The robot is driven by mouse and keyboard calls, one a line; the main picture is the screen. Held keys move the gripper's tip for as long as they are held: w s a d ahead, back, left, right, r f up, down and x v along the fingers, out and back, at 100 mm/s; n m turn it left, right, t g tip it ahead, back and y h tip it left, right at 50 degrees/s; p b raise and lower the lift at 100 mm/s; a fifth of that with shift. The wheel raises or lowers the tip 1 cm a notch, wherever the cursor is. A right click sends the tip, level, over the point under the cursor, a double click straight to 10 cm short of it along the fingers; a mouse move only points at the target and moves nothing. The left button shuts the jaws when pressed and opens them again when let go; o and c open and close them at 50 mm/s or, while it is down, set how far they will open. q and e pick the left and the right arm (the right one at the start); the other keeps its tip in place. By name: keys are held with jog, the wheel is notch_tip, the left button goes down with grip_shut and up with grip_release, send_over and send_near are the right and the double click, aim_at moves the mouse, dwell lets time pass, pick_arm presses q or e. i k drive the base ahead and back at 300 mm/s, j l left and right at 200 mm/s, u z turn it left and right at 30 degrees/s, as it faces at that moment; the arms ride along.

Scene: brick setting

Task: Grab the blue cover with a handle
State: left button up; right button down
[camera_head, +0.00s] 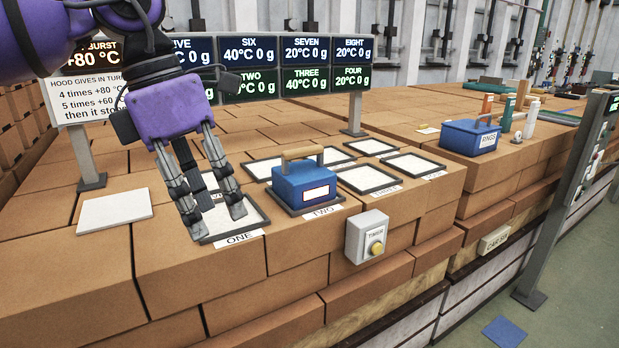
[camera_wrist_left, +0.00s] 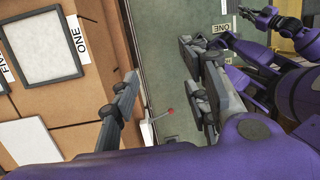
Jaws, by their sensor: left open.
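The blue cover (camera_head: 304,186) with a tan bar handle stands on the pad labelled TWO in the head view. It has a white label on its front. My left gripper (camera_head: 218,222) is open and empty, fingers pointing down over the pad labelled ONE, to the left of the cover. The cover is apart from the fingers. In the left wrist view, the fingers (camera_wrist_left: 165,92) are spread apart with nothing between them, and the cover does not show. Another purple gripper, my right one (camera_wrist_left: 266,22), shows small at the top right there; its opening is unclear.
Several white framed pads (camera_head: 368,178) lie on the brick bench. A timer box (camera_head: 367,237) with a yellow button sits on its front face. A blue bin (camera_head: 469,138) labelled RINGS stands farther right. Display panels (camera_head: 297,66) rise behind. A white plate (camera_head: 114,211) lies left.

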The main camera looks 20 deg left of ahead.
aim_at(300, 184)
jog(key=i, duration=1.25)
